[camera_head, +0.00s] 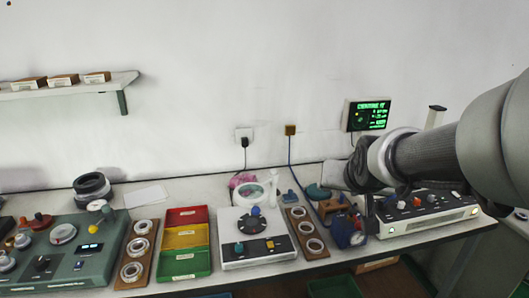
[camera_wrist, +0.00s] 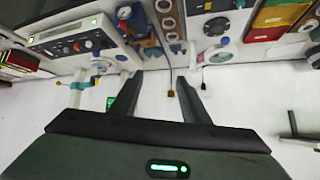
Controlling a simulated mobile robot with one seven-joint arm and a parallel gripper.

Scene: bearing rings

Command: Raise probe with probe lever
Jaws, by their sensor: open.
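I cannot tell for certain which part is the probe lever. In the head view, a white instrument (camera_head: 258,237) with a round dial, a blue knob and an orange knob stands mid-bench. A green console (camera_head: 65,255) at the left carries a short lever with a yellow ball knob (camera_head: 103,206). A white-topped control unit (camera_head: 425,210) stands at the right, and also shows in the wrist view (camera_wrist: 70,38). My gripper (camera_wrist: 160,77) is open and empty in the wrist view. Its fingers point toward the wall and bench edge, apart from every device.
Red, yellow and green trays (camera_head: 185,242) and wooden ring boards (camera_head: 137,254) lie between the devices. A green-lettered display (camera_head: 368,115) hangs on the wall. Dark rings (camera_head: 91,186) are stacked at the back left. My arm covers part of the right bench.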

